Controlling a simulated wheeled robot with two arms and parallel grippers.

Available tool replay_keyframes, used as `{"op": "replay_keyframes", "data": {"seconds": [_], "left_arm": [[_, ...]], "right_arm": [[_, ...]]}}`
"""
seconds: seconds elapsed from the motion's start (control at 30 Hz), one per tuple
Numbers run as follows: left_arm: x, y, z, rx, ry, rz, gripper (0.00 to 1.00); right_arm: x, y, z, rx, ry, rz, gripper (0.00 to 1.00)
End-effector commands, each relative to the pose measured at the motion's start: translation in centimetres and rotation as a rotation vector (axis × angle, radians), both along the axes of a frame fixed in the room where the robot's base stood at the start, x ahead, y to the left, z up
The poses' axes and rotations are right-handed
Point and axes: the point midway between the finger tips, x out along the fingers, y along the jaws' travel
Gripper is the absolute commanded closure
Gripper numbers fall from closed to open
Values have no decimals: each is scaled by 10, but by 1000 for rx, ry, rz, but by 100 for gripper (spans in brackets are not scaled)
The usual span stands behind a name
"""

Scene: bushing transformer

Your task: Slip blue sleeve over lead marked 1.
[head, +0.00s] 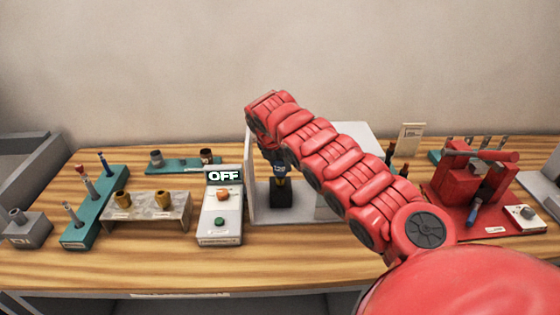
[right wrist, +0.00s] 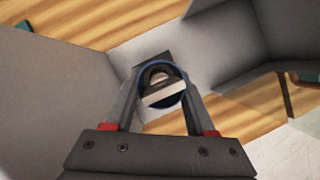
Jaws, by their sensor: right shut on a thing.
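My right gripper (head: 280,176) points down inside the white panelled stand, just above a black block (head: 281,196). In the right wrist view the gripper (right wrist: 162,95) is shut on a blue ring-shaped part (right wrist: 181,72), seems the blue sleeve seen end-on. A dark inside and a pale bar show within the ring. The black block (right wrist: 144,66) lies beyond it. I cannot tell whether the sleeve is around a lead or only above one. No mark 1 can be read. My left gripper is not in view.
White panels (head: 350,145) stand close around the right gripper. A control box reading OFF (head: 220,205) is just left. Farther left are a teal rack (head: 94,208) and a grey stand (head: 148,212). A red press (head: 465,180) stands at the right.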

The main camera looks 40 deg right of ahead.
Motion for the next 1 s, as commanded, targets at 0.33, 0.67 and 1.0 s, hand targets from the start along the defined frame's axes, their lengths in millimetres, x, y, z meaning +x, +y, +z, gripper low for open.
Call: {"op": "replay_keyframes", "data": {"seconds": [0.33, 0.67, 1.0], "left_arm": [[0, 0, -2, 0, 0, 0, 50], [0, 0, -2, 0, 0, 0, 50], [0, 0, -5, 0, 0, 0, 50]], "right_arm": [[0, 0, -6, 0, 1, 0, 96], [0, 0, -6, 0, 2, 0, 10], [-1, 1, -2, 0, 0, -1, 10]]}}
